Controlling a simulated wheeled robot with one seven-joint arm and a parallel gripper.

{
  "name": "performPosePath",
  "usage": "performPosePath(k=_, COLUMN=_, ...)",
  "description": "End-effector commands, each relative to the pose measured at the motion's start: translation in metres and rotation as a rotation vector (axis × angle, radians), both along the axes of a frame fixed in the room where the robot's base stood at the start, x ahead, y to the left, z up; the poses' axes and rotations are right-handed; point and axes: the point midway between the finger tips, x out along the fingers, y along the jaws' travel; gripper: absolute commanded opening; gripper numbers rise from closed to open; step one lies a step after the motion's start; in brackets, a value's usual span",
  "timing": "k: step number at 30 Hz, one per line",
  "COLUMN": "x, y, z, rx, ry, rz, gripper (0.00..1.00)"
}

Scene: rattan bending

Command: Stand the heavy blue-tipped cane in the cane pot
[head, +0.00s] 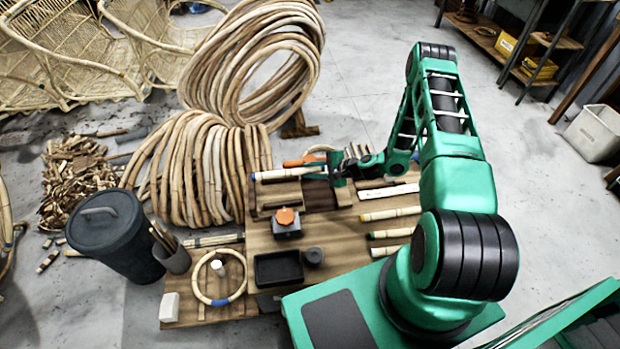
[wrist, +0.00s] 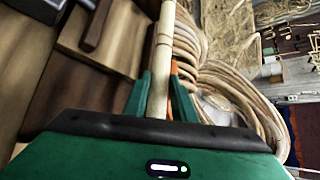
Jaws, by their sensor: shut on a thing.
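My gripper (head: 337,168) is over the far part of the wooden workbench (head: 330,245). It is shut on a pale cane (head: 287,173), which sticks out to the left and lies nearly level, with a blue mark at its left end. In the wrist view, the green fingers of my gripper (wrist: 158,88) are on both sides of the cane (wrist: 163,35), whose far end runs out of the top of the picture. The dark grey cane pot (head: 175,262) stands at the bench's left side with several thin brown sticks in it, well away from my gripper.
A cube device with an orange knob (head: 287,219), a black tray (head: 278,268) and a rattan ring (head: 219,278) occupy the near bench. Other canes (head: 390,214) lie on the right. A large lidded bin (head: 110,235) stands left of the pot. Rattan coils (head: 190,170) rise behind.

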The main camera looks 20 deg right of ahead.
Motion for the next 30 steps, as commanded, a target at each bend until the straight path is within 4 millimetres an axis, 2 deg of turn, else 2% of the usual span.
performPosePath(k=5, x=0.002, y=-0.004, z=-0.007, rx=0.001, ry=0.000, rz=0.000, gripper=0.00)
performPosePath(k=14, x=0.002, y=-0.004, z=-0.042, rx=0.000, ry=0.000, rz=0.000, gripper=0.00)
performPosePath(k=25, x=0.002, y=-0.005, z=-0.045, rx=0.000, ry=0.000, rz=-0.002, gripper=0.00)
performPosePath(k=26, x=0.002, y=-0.005, z=-0.045, rx=0.000, ry=0.000, rz=-0.002, gripper=0.31)
performPosePath(k=27, x=0.002, y=-0.005, z=-0.045, rx=0.000, ry=-0.001, rz=-0.001, gripper=0.40)
performPosePath(k=30, x=0.002, y=-0.005, z=-0.045, rx=0.000, ry=0.000, rz=-0.002, gripper=0.42)
